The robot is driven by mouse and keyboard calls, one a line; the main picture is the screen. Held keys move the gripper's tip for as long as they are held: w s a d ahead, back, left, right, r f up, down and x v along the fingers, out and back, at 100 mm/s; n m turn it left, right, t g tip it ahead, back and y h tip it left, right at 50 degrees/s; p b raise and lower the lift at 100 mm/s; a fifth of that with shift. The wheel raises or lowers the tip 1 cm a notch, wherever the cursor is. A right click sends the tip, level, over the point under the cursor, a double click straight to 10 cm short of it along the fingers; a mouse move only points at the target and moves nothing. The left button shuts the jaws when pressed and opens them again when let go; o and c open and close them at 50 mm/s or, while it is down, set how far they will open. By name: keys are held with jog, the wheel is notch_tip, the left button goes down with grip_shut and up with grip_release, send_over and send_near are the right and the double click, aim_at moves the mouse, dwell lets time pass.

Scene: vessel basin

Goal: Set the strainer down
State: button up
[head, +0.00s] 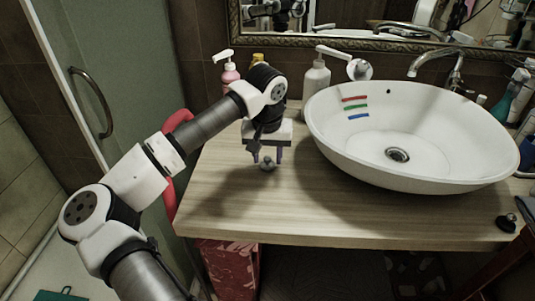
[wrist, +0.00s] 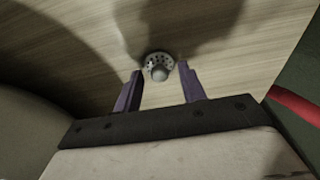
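The strainer (head: 267,166) is a small grey metal piece on the wooden counter (head: 225,205), left of the basin. In the wrist view the strainer (wrist: 158,62) shows a round rim with holes and a knob towards me. It looks upright and flat on the wood. My gripper (head: 267,156) points down just above it. In the wrist view my gripper's purple fingers (wrist: 160,70) are spread to either side of the strainer, with a gap on each side. The gripper is open and holds nothing.
The white basin (head: 330,140), with coloured stripes inside and a drain (head: 397,155), stands to the right. Soap bottles (head: 316,78) stand behind. A small dark stopper-like object (head: 506,222) lies at the far right front. The counter's front left is clear.

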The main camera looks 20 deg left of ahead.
jog(key=shift+r, duration=0.15)
notch_tip(320, 180, up, 12)
jog(key=s, duration=0.1)
jog(key=shift+s+d+b, duration=0.25)
jog(key=shift+s+b, duration=0.15)
jog(key=shift+b, duration=0.05)
